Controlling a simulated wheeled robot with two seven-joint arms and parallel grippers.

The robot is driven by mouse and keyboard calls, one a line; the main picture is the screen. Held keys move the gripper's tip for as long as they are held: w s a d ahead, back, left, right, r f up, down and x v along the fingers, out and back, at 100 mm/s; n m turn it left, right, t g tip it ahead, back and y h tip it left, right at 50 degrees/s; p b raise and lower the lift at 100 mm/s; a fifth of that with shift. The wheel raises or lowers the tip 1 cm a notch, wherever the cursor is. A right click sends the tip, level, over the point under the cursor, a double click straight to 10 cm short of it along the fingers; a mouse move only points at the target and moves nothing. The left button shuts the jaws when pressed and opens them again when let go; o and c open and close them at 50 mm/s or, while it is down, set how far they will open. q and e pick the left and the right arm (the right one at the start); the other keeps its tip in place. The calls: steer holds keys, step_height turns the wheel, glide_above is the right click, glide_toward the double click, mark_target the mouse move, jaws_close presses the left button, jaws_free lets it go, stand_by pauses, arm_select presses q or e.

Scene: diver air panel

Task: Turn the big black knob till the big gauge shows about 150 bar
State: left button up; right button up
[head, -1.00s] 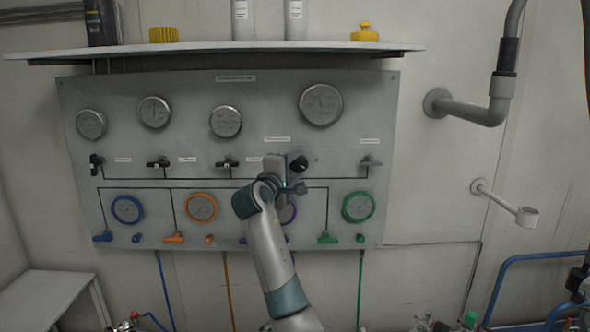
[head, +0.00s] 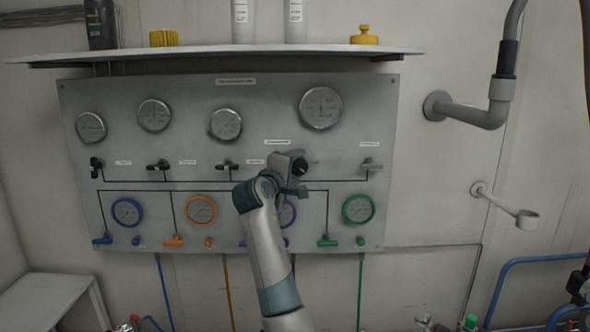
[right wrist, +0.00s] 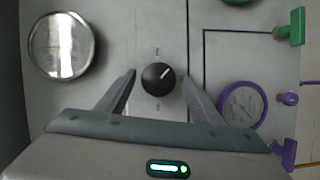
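The big black knob (head: 300,164) is on the grey panel, below the big gauge (head: 321,107) and partly covered by my right gripper (head: 298,173). In the right wrist view, the knob (right wrist: 158,79) is round and black with a white mark pointing to the upper right. The open fingers of my right gripper (right wrist: 160,77) stand on either side of it, with a visible gap on each side. The big gauge (right wrist: 62,46) has a glare across its face there. Its needle is too small to read in the head view. My left gripper is not in view.
Smaller silver gauges (head: 154,114) and black valve handles (head: 158,165) are on the panel to the left. A purple-ringed gauge (right wrist: 242,104) is close to the gripper. A green-ringed gauge (head: 358,208) is at the lower right. A shelf (head: 215,53) juts out above the panel.

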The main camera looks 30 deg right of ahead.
steer(key=shift+a, duration=0.15)
steer(key=shift+s+a+b, duration=0.35)
steer(key=shift+s+a, duration=0.05)
steer(key=shift+a, duration=0.05)
steer(key=b+v, duration=0.5)
steer(key=v, duration=1.1)
steer(key=shift+r, duration=0.15)
